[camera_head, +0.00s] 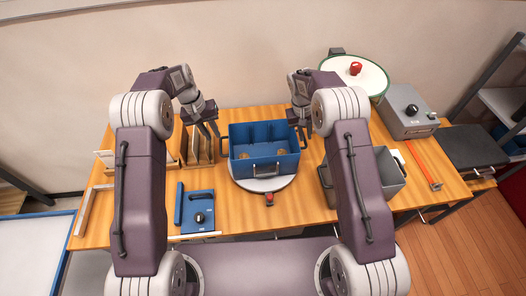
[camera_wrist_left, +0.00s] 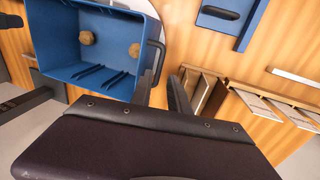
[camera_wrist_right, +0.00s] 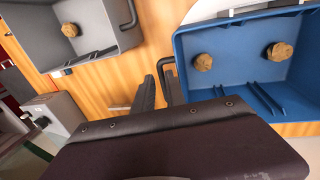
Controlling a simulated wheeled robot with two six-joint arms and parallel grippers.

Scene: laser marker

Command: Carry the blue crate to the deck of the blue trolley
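The blue crate (camera_head: 264,135) stands level on a round white turntable (camera_head: 250,184) at the middle of the table. Two brown lumps lie in it. It has dark handles on its ends. My left gripper (camera_head: 215,130) is by its left end; in the left wrist view the parted fingers (camera_wrist_left: 164,88) are close to the handle (camera_wrist_left: 157,58). My right gripper (camera_head: 301,135) is by its right end; in the right wrist view the parted fingers (camera_wrist_right: 158,85) are close to the other handle (camera_wrist_right: 164,68). A pale deck with a blue edge (camera_head: 40,214), perhaps the trolley, is at lower left.
A grey crate (camera_head: 397,187) holding a lump stands right of the turntable. A grey box (camera_head: 408,118) and a round green-rimmed device (camera_head: 372,77) are behind right.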

